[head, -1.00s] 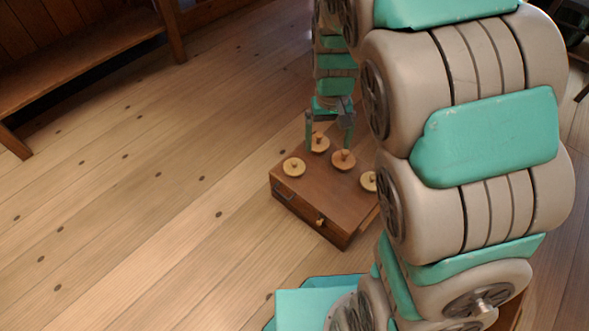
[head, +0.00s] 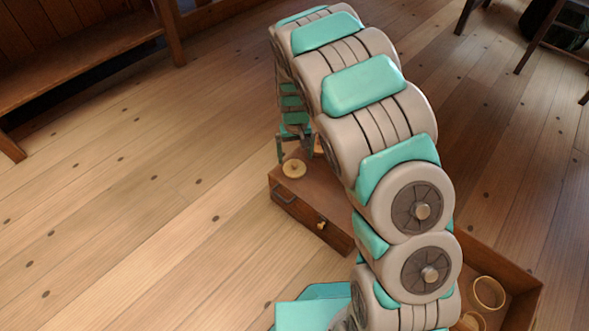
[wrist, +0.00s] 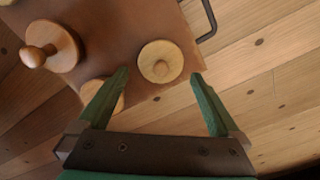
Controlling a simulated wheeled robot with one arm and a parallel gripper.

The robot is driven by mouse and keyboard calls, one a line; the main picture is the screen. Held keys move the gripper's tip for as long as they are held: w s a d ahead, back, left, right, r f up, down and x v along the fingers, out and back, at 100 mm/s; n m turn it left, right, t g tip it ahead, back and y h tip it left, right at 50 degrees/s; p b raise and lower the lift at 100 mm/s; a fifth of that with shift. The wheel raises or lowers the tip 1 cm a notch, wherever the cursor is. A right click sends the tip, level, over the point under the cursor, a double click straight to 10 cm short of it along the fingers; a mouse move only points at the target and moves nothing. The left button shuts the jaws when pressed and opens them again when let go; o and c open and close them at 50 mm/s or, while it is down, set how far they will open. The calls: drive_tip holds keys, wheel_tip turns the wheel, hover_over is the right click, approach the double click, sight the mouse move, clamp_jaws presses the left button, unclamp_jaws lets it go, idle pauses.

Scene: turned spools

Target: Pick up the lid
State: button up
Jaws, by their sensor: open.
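Several round wooden pieces with knobs sit on top of a brown wooden chest (head: 330,195); which one is the lid, I cannot tell for certain. A pale, flat disc with a small knob (wrist: 166,52) lies between and beyond my fingertips in the wrist view; it looks like the pale disc near the chest's left corner in the head view (head: 294,170). A darker disc with a tall knob (wrist: 66,45) is to its left. Another piece (wrist: 113,102) is partly hidden behind my left finger. My gripper (wrist: 158,74) is open and empty above the chest, also in the head view (head: 295,155).
The chest has a dark handle (head: 283,194) and a front knob (head: 321,225). My arm hides much of its top. Plank floor (head: 130,220) to the left is clear.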

sight(294, 162)
drive_tip(key=f, duration=0.5)
drive_tip(key=shift+w+a+f+b, duration=0.1)
drive_tip(key=shift+w+a+b, duration=0.1)
drive_tip(key=shift+b, duration=0.2)
drive_tip(key=c, duration=1)
